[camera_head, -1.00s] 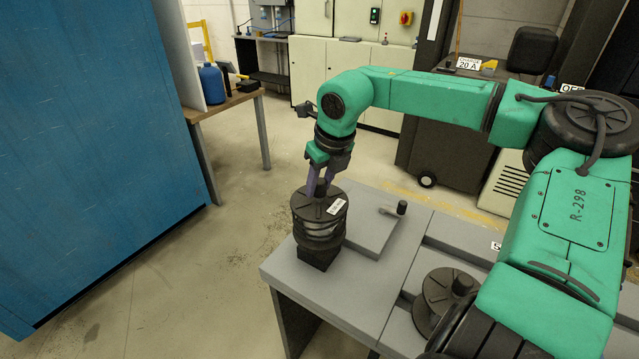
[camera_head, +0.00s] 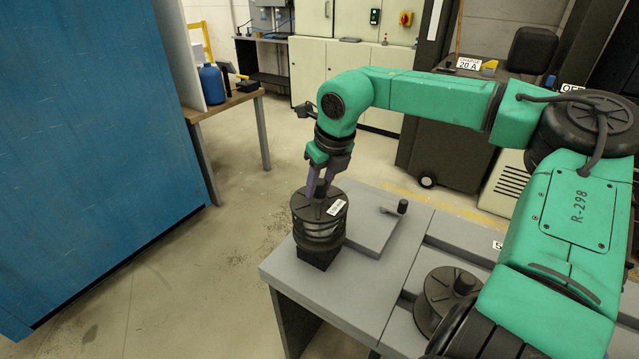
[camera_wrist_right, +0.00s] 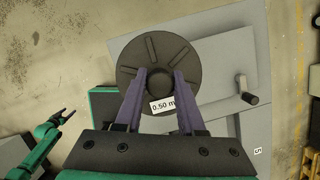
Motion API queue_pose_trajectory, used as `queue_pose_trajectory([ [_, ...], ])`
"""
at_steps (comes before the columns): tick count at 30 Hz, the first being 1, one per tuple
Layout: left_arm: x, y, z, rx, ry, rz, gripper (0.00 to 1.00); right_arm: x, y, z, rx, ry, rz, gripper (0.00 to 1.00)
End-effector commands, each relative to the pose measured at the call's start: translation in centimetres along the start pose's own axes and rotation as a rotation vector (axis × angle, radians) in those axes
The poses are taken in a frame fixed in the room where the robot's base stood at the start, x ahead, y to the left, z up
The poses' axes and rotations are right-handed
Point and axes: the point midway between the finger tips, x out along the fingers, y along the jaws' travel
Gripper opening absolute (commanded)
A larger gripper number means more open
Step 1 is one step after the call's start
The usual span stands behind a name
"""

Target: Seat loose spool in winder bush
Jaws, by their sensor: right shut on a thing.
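A dark spool (camera_head: 318,218) with a slotted top flange, pale windings and a white label stands upright at the near left corner of the grey bench. It also shows in the right wrist view (camera_wrist_right: 190,47), where the label reads 0.50 m. My right gripper (camera_head: 320,186) is above it, shut on its round centre hub (camera_wrist_right: 160,84). A black block (camera_head: 317,258) is directly under the spool; I cannot tell whether they touch. The winder bush is not clearly visible. My left gripper (camera_wrist_right: 60,118) appears small in the right wrist view, well away from the spool; its jaws are unclear.
A grey plate (camera_head: 365,228) with a dark-knobbed crank (camera_head: 402,207) lies right of the spool. Another dark spool (camera_head: 440,297) sits farther right, partly behind my right arm. A tall blue cabinet (camera_head: 85,150) stands at left, with open floor between it and the bench.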

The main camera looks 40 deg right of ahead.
Motion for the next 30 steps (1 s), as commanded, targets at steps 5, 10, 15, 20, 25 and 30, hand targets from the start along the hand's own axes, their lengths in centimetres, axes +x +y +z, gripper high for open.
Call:
queue_pose_trajectory([
  [5,0.4,0.0,0.0,0.0,0.0,0.0,0.73,0.2,0.0,0.0,0.0,-0.006,0.001,0.0],
  [10,0.7,0.0,0.1,0.0,0.0,0.0,0.73,0.6,0.0,-0.1,0.0,-0.007,0.001,0.0],
  [15,1.1,0.0,0.1,0.0,0.0,0.0,0.73,0.9,0.0,-0.2,0.0,-0.007,0.001,0.0],
  [20,1.4,0.0,0.1,0.0,0.0,0.0,0.73,1.2,0.0,-0.3,0.0,-0.007,0.001,0.0],
  [25,1.7,0.0,0.2,0.0,0.0,0.0,0.73,1.6,0.0,-0.4,0.0,-0.006,0.001,0.0],
  [30,2.0,0.0,0.2,0.0,0.0,0.0,0.73,1.9,0.0,-0.5,0.0,-0.006,0.001,0.0],
])
